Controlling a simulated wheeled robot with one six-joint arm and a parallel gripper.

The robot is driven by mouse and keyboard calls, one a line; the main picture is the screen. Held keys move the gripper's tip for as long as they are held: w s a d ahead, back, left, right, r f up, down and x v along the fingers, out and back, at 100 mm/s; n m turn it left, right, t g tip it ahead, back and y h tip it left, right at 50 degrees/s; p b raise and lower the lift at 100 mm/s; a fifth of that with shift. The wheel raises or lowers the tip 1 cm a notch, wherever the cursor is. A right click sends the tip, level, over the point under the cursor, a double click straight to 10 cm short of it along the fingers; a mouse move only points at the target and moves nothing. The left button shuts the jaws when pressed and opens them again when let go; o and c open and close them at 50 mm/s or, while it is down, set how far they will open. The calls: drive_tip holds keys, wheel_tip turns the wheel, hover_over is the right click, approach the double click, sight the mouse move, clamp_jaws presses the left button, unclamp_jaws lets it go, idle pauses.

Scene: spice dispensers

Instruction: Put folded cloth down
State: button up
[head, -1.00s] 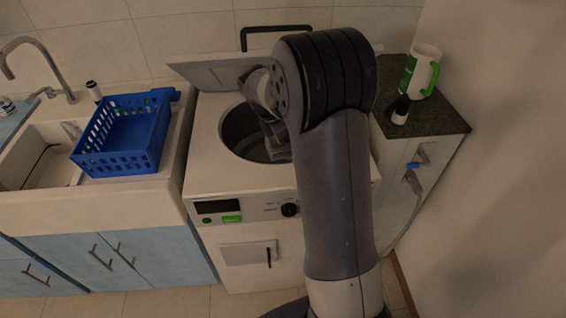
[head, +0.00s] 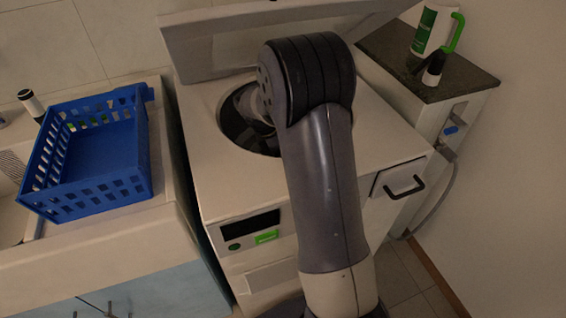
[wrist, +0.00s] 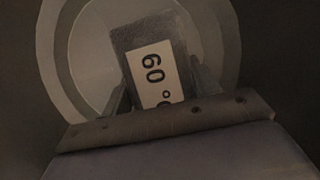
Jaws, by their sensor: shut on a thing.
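A grey folded cloth (wrist: 140,36) with a white "60°" label (wrist: 153,76) is held in my gripper (wrist: 162,92), with a finger on each side of it in the wrist view. My gripper is shut on it. A pale round surface (wrist: 82,72) lies behind the cloth; I cannot tell whether they touch. In the head view, my arm reaches into the dark round opening (head: 236,128) of a white top-loading washing machine (head: 215,180). My arm hides part of the opening, and the cloth cannot be made out there.
The machine's lid (head: 210,48) stands open behind the opening. A blue basket (head: 95,195) is on the sink counter at left. A dark-topped cabinet (head: 455,75) at right holds a white-and-green container (head: 430,30) and a small black-and-white bottle (head: 434,68).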

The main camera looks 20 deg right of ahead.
drive_tip(key=shift+f, duration=2.25)
drive_tip(key=shift+f+b, duration=0.45)
drive_tip(key=shift+f, duration=0.15)
drive_tip(key=o, duration=1)
drive_tip(key=shift+o, duration=0.2)
drive_tip(key=shift+r, duration=0.35)
drive_tip(key=p+v, duration=0.2)
drive_tip(key=v, duration=1)
drive_tip(key=shift+r, duration=0.3)
